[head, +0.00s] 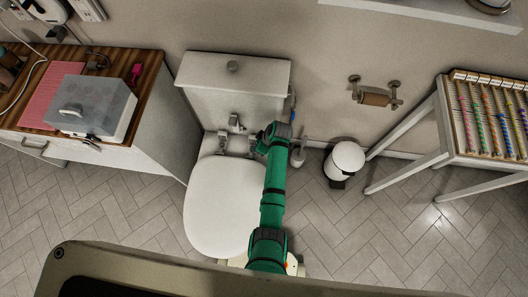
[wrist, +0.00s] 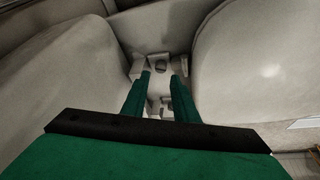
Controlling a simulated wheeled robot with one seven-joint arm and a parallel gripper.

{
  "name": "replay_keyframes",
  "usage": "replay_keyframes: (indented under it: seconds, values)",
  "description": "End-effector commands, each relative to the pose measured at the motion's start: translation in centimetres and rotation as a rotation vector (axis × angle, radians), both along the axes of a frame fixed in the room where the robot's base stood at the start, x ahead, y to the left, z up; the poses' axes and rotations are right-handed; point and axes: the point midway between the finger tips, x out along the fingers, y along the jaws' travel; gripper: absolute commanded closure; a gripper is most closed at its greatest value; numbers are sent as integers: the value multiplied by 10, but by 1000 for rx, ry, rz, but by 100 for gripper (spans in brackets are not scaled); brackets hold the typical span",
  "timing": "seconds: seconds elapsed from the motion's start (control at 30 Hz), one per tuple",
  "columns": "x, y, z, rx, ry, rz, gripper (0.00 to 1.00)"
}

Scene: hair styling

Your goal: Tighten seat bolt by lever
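The white toilet seat (head: 225,205) lies flat on the bowl in the head view, with pale hinge and bolt fittings (head: 235,123) at its rear, in front of the tank (head: 232,85). My gripper (head: 261,144) is low beside the right-hand fittings and partly hides them. In the wrist view, my gripper's two green fingers (wrist: 160,76) stand apart. A pale fitting with a dark round centre (wrist: 160,66) is just beyond the fingertips, and another pale piece (wrist: 166,106) shows in the gap. I cannot tell whether either finger touches them. No separate lever can be made out.
A wooden-topped cabinet (head: 160,100) with a grey box (head: 92,108) stands left of the toilet. A small white bin (head: 345,160), a paper holder (head: 376,97) and a white shelf stand (head: 410,170) are to the right.

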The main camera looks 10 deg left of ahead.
Motion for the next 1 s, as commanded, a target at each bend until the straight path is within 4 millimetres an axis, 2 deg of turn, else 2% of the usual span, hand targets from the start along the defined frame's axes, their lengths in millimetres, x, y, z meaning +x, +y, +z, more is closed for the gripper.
replay_keyframes:
  seconds: [0.27, 0.3, 0.53, 1.0]
  values:
    - [-7, -15, 45, 0, -4, 3, 73]
    - [-15, -12, 38, 2, -5, -20, 73]
    - [-36, -11, 24, 7, -55, -147, 73]
    - [-86, -13, 16, 34, -158, -385, 73]
